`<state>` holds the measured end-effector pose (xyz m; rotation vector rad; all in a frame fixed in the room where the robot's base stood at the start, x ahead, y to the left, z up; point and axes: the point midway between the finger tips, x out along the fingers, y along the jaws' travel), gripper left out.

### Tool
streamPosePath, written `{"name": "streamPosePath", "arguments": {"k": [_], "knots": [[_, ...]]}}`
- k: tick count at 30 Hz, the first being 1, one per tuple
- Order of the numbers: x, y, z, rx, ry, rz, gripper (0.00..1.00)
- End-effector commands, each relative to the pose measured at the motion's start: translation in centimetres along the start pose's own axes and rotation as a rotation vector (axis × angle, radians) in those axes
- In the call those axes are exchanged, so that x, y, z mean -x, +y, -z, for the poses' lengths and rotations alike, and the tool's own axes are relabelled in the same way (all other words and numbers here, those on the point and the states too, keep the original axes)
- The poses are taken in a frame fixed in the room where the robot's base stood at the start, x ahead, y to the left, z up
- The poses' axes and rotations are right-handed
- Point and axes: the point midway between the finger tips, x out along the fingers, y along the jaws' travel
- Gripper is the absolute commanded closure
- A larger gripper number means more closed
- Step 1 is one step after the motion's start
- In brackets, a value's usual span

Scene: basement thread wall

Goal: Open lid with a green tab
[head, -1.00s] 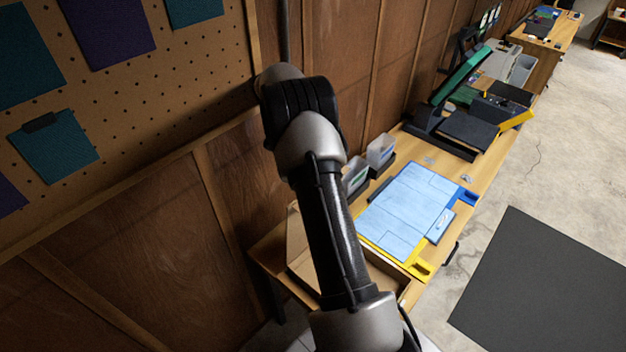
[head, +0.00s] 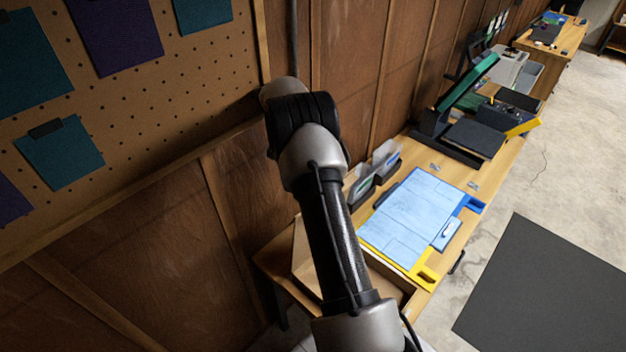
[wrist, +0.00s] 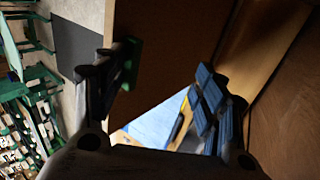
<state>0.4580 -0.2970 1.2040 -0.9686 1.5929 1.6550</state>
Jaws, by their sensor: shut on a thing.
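In the wrist view, a dark brown panel (wrist: 165,50), which looks like the lid, lies across the space between my fingers. A small green tab (wrist: 132,62) shows at its left edge, against the inner side of the left finger. My gripper (wrist: 158,98) is shut on the lid at this tab; the exact contact is in shadow. In the head view, my arm hides the gripper and the tab. An open cardboard-brown box (head: 303,243) stands at the near end of the bench, partly behind my arm.
The wooden bench (head: 480,190) holds a pale blue sheet (head: 405,215), a yellow tray (head: 428,276), a blue tray (head: 470,206), clear bins (head: 385,158) and a dark press with a green upper arm (head: 468,82). The wooden wall (head: 345,60) is close. Bare floor and a dark mat (head: 550,290) lie right.

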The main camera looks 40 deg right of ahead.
Motion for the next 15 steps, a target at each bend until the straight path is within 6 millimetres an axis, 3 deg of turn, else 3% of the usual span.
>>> {"name": "streamPosePath", "arguments": {"k": [1, 8, 11, 12, 15], "knots": [[-0.7, -0.5, -0.3, 0.003, -0.010, 0.003, 0.54], [-0.4, -0.4, -0.3, 0.004, -0.009, 0.004, 0.56], [0.4, 0.1, -0.3, 0.004, -0.008, 0.005, 0.63], [0.9, 0.4, -0.3, 0.004, -0.007, 0.007, 0.70], [2.6, 1.5, -0.2, 0.002, -0.006, 0.007, 0.70]]}}
